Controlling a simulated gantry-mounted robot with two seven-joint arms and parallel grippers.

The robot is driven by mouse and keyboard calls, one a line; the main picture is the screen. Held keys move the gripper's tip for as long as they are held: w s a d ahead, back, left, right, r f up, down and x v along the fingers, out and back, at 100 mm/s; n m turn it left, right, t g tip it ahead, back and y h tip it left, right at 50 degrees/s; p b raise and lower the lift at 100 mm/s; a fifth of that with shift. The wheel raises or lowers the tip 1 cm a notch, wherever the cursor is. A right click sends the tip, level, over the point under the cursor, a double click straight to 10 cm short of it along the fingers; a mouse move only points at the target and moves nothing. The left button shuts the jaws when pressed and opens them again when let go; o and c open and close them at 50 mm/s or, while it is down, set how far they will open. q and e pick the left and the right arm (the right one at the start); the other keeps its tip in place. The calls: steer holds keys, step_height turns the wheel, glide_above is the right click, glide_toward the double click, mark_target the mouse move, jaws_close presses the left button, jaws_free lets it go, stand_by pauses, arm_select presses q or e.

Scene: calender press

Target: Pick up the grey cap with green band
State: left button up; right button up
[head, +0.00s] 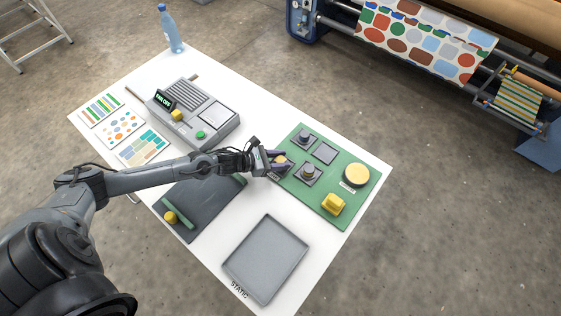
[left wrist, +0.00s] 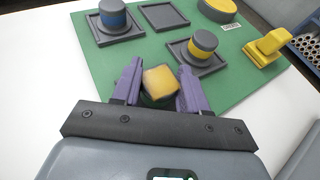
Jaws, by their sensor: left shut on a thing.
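My left gripper (head: 279,160) is at the left edge of the green board (head: 345,215). On the board, a grey cap with a blue band (left wrist: 113,15) and a grey cap with a yellow band (left wrist: 203,46) each sit in a square dark holder. A third square holder (left wrist: 164,15) is empty. My right gripper is not in view.
The board also bears a round yellow-topped disc (head: 356,175) and a yellow block (head: 333,204). A grey tray (head: 265,260) is empty at the front. A dark mat (head: 205,210) lies under my arm. A grey console (head: 195,112) and a blue bottle (head: 171,30) stand behind.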

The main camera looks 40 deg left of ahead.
arm_select(q)
steer(key=shift+c, duration=1)
steer(key=shift+r, duration=0.15)
